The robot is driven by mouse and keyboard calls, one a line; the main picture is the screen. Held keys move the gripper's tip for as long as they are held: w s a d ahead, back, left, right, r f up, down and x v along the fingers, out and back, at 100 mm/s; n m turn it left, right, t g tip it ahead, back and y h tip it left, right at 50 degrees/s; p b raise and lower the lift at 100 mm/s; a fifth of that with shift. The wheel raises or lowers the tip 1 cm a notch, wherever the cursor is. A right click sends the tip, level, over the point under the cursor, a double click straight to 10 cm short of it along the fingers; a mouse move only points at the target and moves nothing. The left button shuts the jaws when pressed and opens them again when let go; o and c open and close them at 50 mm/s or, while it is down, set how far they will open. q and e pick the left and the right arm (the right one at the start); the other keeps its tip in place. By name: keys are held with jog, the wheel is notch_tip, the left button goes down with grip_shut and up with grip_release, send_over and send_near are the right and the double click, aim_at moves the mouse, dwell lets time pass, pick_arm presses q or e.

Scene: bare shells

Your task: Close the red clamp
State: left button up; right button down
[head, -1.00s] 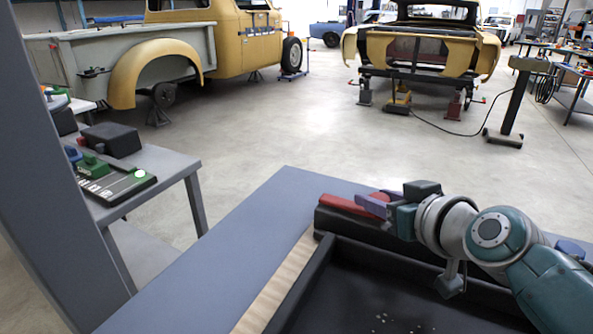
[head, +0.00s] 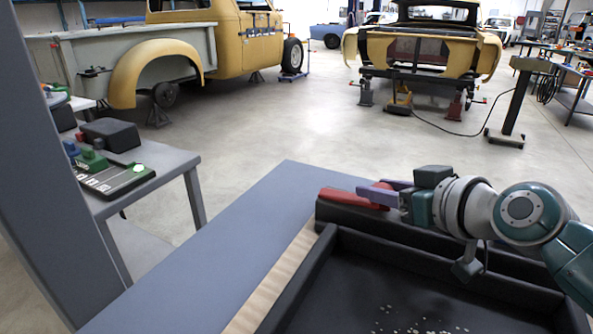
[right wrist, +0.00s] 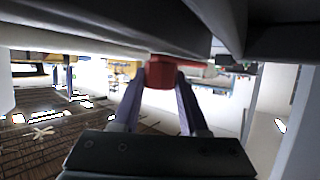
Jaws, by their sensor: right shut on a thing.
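The red clamp (head: 350,199) sits on top of the black rail at the back left corner of a black tray on the bench. My right gripper (head: 378,194), with purple fingers, reaches in from the right at the clamp's right end. In the right wrist view its two fingers (right wrist: 160,84) are on either side of a red part of the clamp (right wrist: 160,70), shut on it. The fingers and gripper body partly hide the clamp's right end in the head view. My left gripper is out of view.
The black tray (head: 290,280) holds several small pale bits (head: 405,318). The grey-blue bench top (head: 215,265) is bare on the left. A grey side table (head: 165,165) with a control panel stands further left. Open floor lies behind the bench.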

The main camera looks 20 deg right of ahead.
jog(key=shift+c, duration=2.1)
grip_release()
jog(key=p+v, duration=0.2)
jog(key=v, duration=0.8)
jog(key=shift+w, duration=0.1)
